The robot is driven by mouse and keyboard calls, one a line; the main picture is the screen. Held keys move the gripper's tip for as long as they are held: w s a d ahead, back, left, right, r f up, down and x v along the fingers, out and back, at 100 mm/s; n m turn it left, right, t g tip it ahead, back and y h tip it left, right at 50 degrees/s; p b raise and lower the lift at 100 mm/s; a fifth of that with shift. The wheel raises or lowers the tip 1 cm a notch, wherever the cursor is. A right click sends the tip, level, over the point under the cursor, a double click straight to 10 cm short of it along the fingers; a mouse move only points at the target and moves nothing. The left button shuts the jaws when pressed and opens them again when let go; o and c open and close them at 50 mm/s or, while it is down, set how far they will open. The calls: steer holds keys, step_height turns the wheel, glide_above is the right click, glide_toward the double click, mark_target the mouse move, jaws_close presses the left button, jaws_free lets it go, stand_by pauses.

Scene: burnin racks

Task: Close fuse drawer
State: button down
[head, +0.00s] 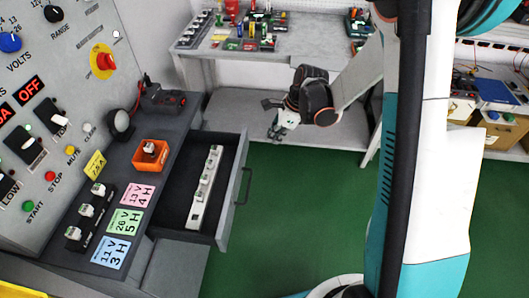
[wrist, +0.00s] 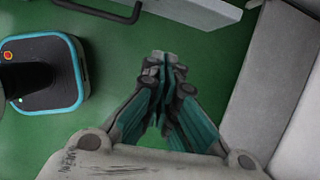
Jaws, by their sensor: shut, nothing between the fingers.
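The fuse drawer (head: 233,195) stands pulled open from the grey bench in the head view. Its dark handle (head: 246,184) is on the front panel, facing right. A white strip with several fuses (head: 206,188) lies in the drawer. My gripper (head: 278,132) is beyond the drawer and to its right, apart from the handle. In the wrist view my gripper (wrist: 163,65) is shut and empty above the green floor. A dark handle (wrist: 98,14) and a pale panel edge (wrist: 195,10) at the top of that view look like the drawer front.
The control panel (head: 50,95) rises at the left. An orange bin (head: 150,156) and a black fuse holder (head: 85,225) sit on the grey bench. A cluttered table (head: 265,47) stands at the back. Green floor (head: 300,210) is free right of the drawer.

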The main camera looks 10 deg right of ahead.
steer(key=w+a+r+b+x, duration=0.1)
steer(key=b+x, duration=0.4)
steer(key=x, duration=0.7)
steer(key=shift+a+f+m, duration=0.25)
steer(key=shift+a+m, duration=0.15)
steer(key=shift+a, duration=0.4)
